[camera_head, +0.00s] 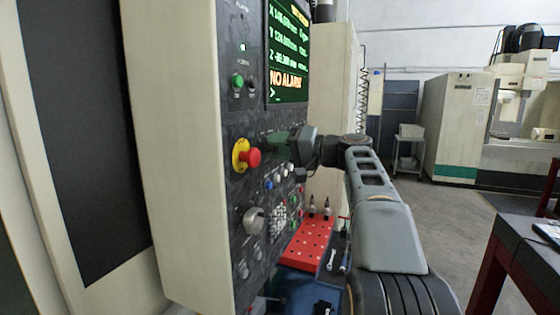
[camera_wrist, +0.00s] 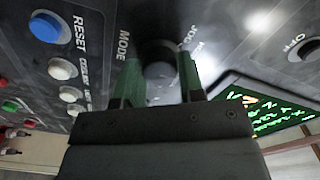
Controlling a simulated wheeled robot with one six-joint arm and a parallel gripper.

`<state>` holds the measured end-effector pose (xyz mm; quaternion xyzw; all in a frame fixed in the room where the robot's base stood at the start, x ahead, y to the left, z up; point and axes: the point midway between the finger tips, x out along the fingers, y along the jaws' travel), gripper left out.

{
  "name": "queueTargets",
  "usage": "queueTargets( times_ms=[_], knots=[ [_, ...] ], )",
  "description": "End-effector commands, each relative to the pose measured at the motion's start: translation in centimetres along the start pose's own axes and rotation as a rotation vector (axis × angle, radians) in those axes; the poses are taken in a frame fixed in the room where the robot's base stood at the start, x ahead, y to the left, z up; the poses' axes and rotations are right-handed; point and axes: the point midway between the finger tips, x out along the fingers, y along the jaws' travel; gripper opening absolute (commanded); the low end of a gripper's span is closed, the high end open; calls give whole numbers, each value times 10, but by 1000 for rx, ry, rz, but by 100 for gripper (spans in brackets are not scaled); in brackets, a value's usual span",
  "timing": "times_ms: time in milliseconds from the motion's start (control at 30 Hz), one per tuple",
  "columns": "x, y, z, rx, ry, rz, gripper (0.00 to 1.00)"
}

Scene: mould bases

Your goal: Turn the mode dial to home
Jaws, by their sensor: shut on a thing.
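The mode dial (camera_wrist: 160,69) is a dark round knob on the black control panel, beside the printed word MODE in the wrist view. The letters JOG show at its upper right; no HOME mark is readable. My gripper (camera_wrist: 159,80) has its two green fingers on either side of the dial and is shut on it. In the head view my gripper (camera_head: 283,143) reaches the panel from the right, below the screen, and hides the dial.
A red emergency stop button (camera_head: 252,157) on a yellow ring sits left of my gripper. The screen (camera_head: 287,55) above reads NO ALARM. A blue RESET button (camera_wrist: 47,27) and several white buttons are near the dial. A red perforated rack (camera_head: 308,243) stands below.

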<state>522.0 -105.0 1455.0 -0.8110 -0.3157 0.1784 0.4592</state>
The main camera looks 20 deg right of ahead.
Motion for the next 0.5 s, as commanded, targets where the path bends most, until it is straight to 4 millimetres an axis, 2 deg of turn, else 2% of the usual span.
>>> queueTargets(
  times_ms=[33,500],
  knots=[
    [0,5,3,-37,0,0,12],
    [0,2,1,-289,0,0,12]
  ],
)
